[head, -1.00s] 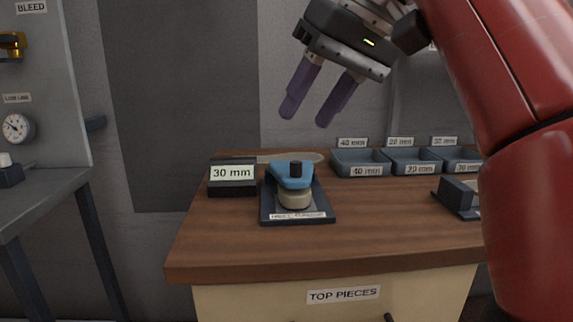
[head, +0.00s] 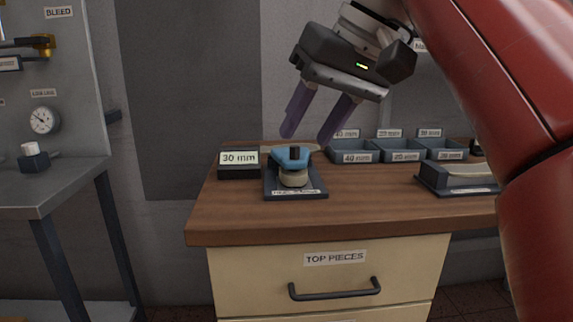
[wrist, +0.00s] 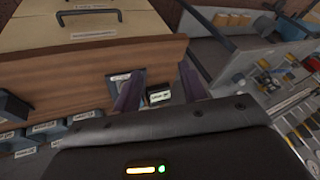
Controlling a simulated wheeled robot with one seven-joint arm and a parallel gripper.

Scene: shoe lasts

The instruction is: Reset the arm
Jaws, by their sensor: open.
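My gripper (head: 317,120) is open and empty, raised above the wooden bench top (head: 360,208) with its two purple fingers pointing down. Below it, a blue-topped piece with a black knob (head: 291,158) sits on a dark labelled base (head: 309,186). In the head view the fingertips are apart from each other, with nothing between them. In the wrist view the purple fingers (wrist: 159,92) show beyond the dark gripper body, which hides much of the lower picture.
A 30 mm block (head: 238,165) stands at the left of the bench. Labelled blue-grey bins (head: 357,152) line the back. A dark tray-like holder (head: 455,178) is at the right. A gauge panel (head: 70,95) and grey table (head: 45,190) stand at the left.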

